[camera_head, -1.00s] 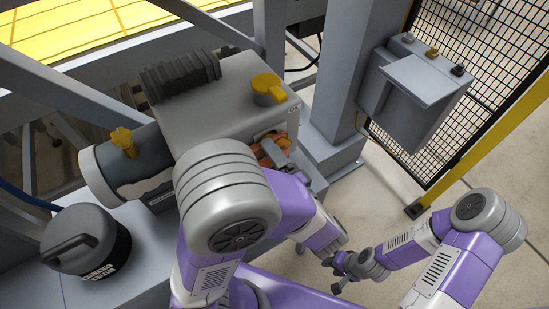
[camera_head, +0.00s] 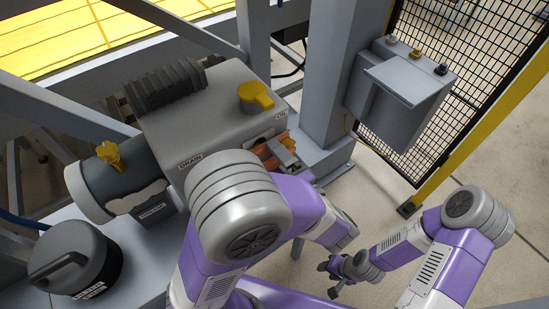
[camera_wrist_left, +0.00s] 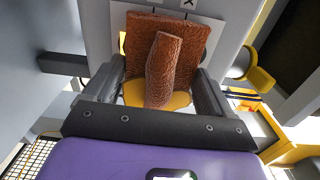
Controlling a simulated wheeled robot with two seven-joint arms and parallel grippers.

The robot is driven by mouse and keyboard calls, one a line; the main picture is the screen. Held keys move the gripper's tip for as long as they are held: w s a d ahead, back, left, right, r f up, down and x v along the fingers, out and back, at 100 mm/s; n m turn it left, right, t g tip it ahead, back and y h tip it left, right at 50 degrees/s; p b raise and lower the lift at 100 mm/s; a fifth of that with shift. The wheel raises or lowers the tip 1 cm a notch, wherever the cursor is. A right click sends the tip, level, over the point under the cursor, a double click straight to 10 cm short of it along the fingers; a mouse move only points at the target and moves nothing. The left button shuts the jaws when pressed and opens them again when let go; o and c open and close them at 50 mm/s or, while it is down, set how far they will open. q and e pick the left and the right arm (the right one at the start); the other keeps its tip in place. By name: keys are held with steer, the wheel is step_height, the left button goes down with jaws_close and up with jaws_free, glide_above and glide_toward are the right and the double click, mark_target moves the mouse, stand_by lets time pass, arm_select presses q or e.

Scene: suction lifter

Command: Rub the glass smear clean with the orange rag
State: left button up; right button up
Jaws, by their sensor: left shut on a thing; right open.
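The orange rag (camera_head: 272,150) is at the side face of the grey pump housing (camera_head: 205,115), just below the OIL label. My left gripper (camera_head: 287,155) is shut on it. In the left wrist view the rag (camera_wrist_left: 185,35) is a flat brown-orange pad with a raised fold (camera_wrist_left: 160,70) between the two fingers. It lies over a pale plate on the housing, and a yellow rounded surface (camera_wrist_left: 133,93) shows below it. The smear cannot be made out; the rag covers most of that spot. My right gripper (camera_head: 335,275) is open and empty, low over the floor, away from the pump.
A yellow cap (camera_head: 256,97) sits on the housing. A motor with a yellow knob (camera_head: 109,153) and a dark lidded canister (camera_head: 75,260) are at the left. A grey post (camera_head: 340,60) and control box (camera_head: 405,95) stand at the right, before a mesh fence.

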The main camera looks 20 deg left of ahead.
arm_select(q)
steer(key=shift+v, duration=2.65)
steer(key=shift+s, duration=0.1)
steer(key=v, duration=0.3)
steer(key=shift+b, duration=0.4)
steer(key=shift+a, duration=0.15)
steer(key=shift+x, duration=3.2)
steer(key=shift+x, duration=1.1)
